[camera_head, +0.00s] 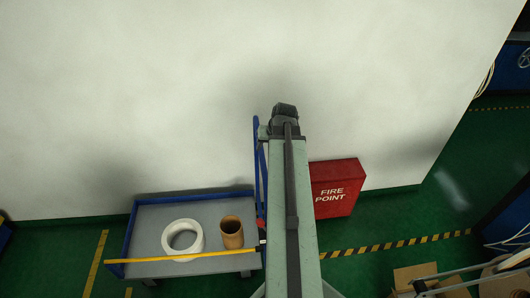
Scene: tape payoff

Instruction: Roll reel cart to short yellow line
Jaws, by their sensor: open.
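The reel cart (160,216) stands low against the white wall at lower left. My gripper's jaws are hidden; contact with the handle cannot be told. A yellow floor line (97,262) runs left of the cart.
A red fire point box (336,188) stands by the wall just right of my arm. A yellow-black striped line (400,243) crosses the green floor. Cardboard boxes (415,273) are at bottom right. Another short yellow mark (128,292) shows below the cart's left end.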

